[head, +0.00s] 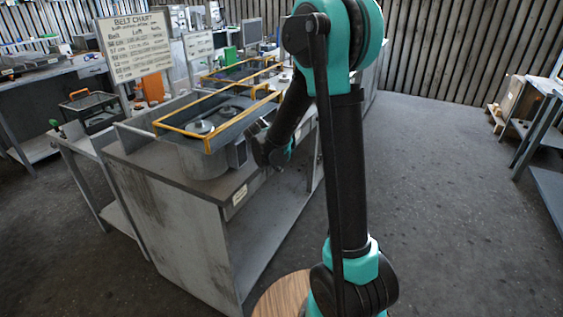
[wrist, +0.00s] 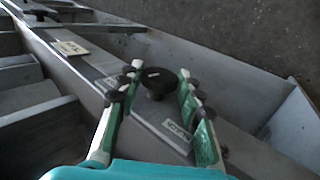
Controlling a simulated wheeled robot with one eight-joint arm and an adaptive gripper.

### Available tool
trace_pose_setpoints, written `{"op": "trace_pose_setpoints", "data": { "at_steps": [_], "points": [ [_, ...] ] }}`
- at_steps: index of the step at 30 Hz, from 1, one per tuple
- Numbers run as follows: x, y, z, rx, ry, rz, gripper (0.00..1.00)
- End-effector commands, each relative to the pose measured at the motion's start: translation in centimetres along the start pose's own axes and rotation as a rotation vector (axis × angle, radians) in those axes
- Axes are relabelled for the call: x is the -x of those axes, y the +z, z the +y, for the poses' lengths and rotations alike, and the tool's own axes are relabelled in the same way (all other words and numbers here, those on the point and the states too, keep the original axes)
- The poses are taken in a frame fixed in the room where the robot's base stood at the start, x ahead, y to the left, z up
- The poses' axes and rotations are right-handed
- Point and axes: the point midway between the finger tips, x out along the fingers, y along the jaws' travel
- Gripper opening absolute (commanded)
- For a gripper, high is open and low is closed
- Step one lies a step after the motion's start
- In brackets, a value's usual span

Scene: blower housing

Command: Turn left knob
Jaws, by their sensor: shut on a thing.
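A round black knob (wrist: 155,80) with a small pale mark on top sits between the fingers of my gripper (wrist: 158,88) in the wrist view. The knob stands on a grey metal face beside a small label (wrist: 176,130). The frames do not show for certain which knob this is. In the head view my gripper (head: 268,155) is at the near right side of the blower housing (head: 205,158), above the bench's front edge. The knob is hidden there.
The housing has a yellow-edged top frame (head: 215,140) and stands on a grey bench (head: 180,225). A belt chart sign (head: 136,48) stands behind it. A black crate (head: 92,107) is at left. The floor (head: 460,210) at right is clear.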

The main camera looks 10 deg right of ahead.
Motion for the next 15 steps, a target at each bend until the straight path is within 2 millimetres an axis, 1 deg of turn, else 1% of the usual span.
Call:
{"op": "trace_pose_setpoints", "data": {
  "at_steps": [3,6,15],
  "points": [
    [-0.03,-0.02,-0.24,0.001,0.063,0.000,0.07],
    [0.00,0.00,-0.24,0.000,0.089,0.001,0.07],
    [0.00,0.02,-0.20,-0.001,0.094,0.000,0.07]
  ]
}}
